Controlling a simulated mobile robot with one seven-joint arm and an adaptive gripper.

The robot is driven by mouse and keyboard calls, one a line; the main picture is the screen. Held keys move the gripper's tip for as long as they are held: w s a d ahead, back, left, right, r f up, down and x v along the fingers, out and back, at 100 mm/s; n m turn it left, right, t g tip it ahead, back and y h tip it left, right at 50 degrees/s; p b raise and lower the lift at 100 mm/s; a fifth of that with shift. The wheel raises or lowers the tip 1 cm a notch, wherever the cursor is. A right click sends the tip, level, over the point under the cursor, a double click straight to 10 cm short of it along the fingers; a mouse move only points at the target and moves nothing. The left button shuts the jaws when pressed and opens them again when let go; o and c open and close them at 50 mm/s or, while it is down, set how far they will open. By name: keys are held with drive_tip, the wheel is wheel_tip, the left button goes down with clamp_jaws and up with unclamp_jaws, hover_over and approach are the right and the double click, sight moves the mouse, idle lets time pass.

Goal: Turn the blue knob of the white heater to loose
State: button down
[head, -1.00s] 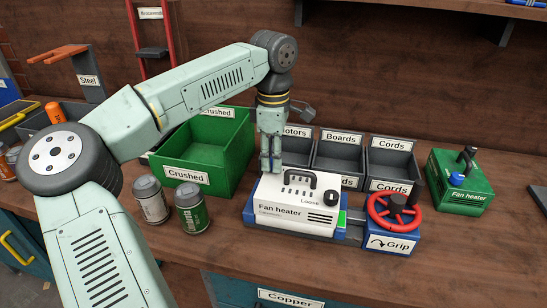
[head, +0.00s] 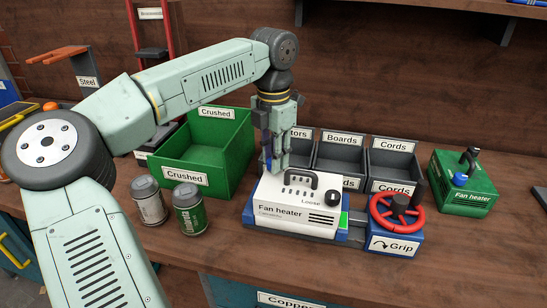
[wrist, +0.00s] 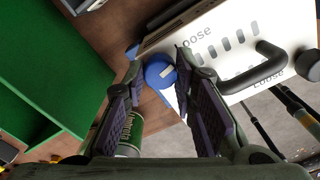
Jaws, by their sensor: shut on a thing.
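The white heater (head: 280,212), labelled "Fan heater", stands on a blue-edged base (head: 292,232) on the bench. A black handle and a black knob are on its top. In the wrist view its blue knob (wrist: 160,72) sits at the heater's corner, a pale pointer mark on it, near a "Loose" label (wrist: 195,45). My gripper (wrist: 158,68) points down over the heater's back left corner, shut on the blue knob with a fingertip on each side. My gripper (head: 274,165) largely hides the knob in the head view.
A red handwheel (head: 396,212) with a "Grip" label stands right of the heater. Grey bins (head: 340,160) are behind it, a green crate (head: 205,178) and two cans (head: 188,208) to its left. A green heater (head: 462,192) is far right.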

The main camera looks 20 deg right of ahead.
drive_tip(key=n, duration=0.4)
drive_tip(key=shift+f+n+b, duration=0.1)
drive_tip(key=shift+n+b, duration=0.2)
drive_tip(key=shift+b, duration=0.1)
drive_tip(key=shift+n+b, duration=0.3)
drive_tip(key=shift+n, duration=1.7)
drive_tip(key=c, duration=1.3)
unclamp_jaws()
drive_tip(key=shift+r, duration=0.2)
wheel_tip(320, 180, up, 12)
drive_tip(key=shift+f, duration=0.15)
